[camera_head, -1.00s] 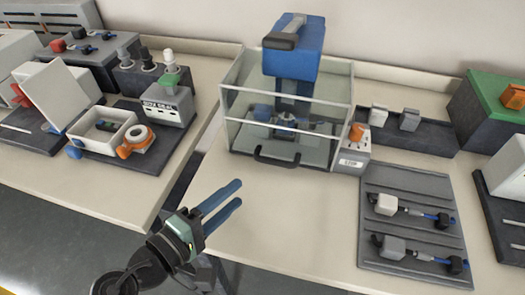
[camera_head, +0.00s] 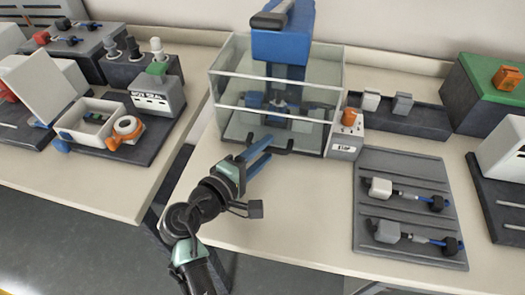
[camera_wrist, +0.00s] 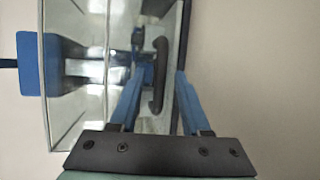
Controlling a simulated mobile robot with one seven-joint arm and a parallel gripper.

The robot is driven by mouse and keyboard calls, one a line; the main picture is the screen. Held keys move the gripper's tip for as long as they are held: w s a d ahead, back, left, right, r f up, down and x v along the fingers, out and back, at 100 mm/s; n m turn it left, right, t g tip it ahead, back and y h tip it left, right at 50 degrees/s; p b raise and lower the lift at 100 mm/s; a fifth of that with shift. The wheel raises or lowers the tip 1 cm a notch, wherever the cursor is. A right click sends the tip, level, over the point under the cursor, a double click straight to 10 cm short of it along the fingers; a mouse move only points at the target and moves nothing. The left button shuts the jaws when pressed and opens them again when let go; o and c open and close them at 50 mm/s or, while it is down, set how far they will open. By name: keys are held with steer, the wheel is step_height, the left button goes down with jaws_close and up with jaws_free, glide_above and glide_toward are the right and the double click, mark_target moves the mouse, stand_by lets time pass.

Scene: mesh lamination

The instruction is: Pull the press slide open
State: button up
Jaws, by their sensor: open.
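In the wrist view the handle (camera_wrist: 160,72) appears between the two fingers of my gripper (camera_wrist: 159,75). I cannot tell whether either finger touches it.
A control box with an orange knob (camera_head: 345,140) stands right of the guard. A grey ribbed tray (camera_head: 400,210) with two tools lies farther right. Clear bench (camera_head: 290,210) lies in front of the press. A gap separates the left bench (camera_head: 80,190).

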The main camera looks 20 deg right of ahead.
jaws_close()
stand_by(1.4)
